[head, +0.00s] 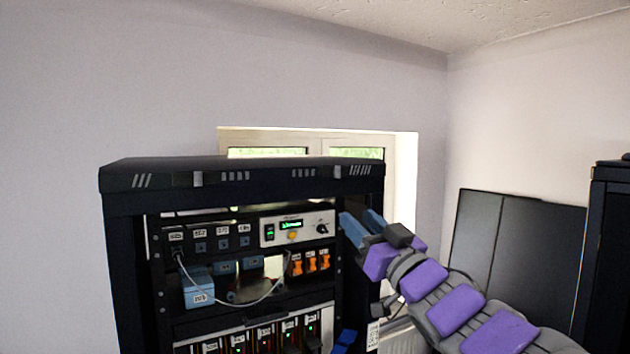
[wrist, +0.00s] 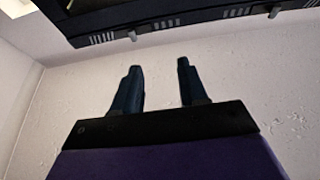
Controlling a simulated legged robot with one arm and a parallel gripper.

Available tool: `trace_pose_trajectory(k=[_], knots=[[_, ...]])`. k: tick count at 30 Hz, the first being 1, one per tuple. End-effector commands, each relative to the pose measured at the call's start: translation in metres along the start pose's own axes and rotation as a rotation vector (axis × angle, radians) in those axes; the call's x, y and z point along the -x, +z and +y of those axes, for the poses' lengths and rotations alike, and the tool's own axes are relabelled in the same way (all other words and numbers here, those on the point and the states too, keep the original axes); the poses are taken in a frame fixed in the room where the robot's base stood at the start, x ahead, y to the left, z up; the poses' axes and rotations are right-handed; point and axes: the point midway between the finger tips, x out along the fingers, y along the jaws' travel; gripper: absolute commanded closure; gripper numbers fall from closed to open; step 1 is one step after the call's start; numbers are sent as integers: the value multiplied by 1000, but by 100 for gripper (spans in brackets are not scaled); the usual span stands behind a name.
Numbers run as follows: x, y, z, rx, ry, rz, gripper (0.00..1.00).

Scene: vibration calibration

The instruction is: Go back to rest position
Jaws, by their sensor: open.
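My gripper (head: 362,226) is at the right front of the black rack (head: 112,265) in the head view, at about the height of the white control panel. It points up and to the left and its blue fingers are apart. In the wrist view my gripper (wrist: 158,88) is open, with nothing between its two dark fingers. The rack's top edge (wrist: 200,22) crosses the top of the wrist view, apart from the fingertips.
The rack holds a white panel (head: 297,229) with a green display, a blue box (head: 197,290) with a cable, orange switches (head: 311,263) and a lower row of modules. Dark panels (head: 515,245) and a black cabinet (head: 610,260) stand at the right. The left wall area is clear.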

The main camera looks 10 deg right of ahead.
Motion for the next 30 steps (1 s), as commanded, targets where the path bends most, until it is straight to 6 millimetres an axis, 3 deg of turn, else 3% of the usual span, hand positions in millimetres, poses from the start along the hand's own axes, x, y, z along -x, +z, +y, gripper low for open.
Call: trace_pose_trajectory(k=[10, 14, 17, 20, 26, 30], knots=[[3, 1, 3, -2, 3, -2, 57], [8, 25, 4, -1, 44, -59, 57], [23, 70, 9, 0, 122, -178, 57], [51, 132, 12, 1, 217, -353, 57], [133, 244, 6, -2, 362, -724, 57], [204, 308, -9, -15, 421, -985, 57]])
